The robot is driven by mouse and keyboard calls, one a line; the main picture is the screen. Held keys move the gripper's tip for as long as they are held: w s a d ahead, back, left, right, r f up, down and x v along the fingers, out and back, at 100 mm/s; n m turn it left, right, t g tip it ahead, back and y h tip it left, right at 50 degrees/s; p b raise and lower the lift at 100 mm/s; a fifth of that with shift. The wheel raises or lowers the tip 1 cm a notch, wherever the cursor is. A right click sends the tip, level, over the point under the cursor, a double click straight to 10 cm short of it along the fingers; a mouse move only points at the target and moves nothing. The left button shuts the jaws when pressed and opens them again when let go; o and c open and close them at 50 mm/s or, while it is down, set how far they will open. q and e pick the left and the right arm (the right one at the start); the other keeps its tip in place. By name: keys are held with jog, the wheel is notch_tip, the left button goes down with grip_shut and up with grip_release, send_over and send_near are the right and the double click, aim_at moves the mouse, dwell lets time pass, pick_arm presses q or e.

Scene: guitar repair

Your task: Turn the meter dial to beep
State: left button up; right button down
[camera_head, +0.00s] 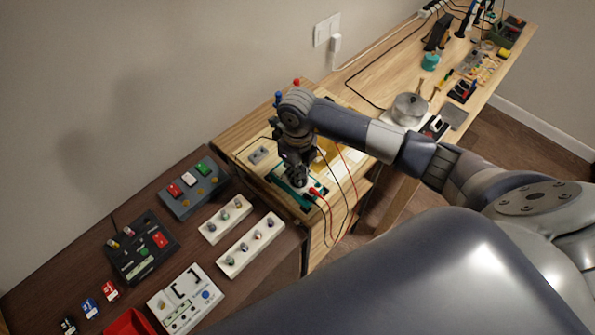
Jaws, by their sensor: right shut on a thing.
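The meter (287,184) is a dark device with a teal-green edge, lying on the near end of the light wooden bench. A red lead and a black lead plug into its right side and loop over the bench edge. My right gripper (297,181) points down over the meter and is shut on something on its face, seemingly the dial. The gripper covers the dial, so its setting cannot be read. My left gripper is not in view.
A dark brown table (240,282) at the left holds pedals, white strips with knobs and a red bin (129,322). A round metal pot (409,108) and several tools stand farther along the wooden bench. The wall is close behind.

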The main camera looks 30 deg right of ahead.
jog(key=shift+f+n+b, duration=0.1)
jog(key=shift+n+b, duration=0.2)
jog(key=shift+b, duration=0.15)
jog(key=n+b, duration=1)
jog(key=b, duration=0.3)
jog(key=shift+a+f+n+b, duration=0.1)
jog(key=shift+n+b, duration=0.25)
jog(key=shift+n, duration=0.05)
jog(key=shift+s+r+n+b, duration=0.15)
jog(key=shift+r+n+b, duration=0.05)
jog(key=shift+n+b, duration=1)
jog(key=c, duration=1.7)
grip_release()
jog(key=shift+r, duration=0.1)
notch_tip(320, 180, up, 12)
jog(key=shift+f, duration=0.1)
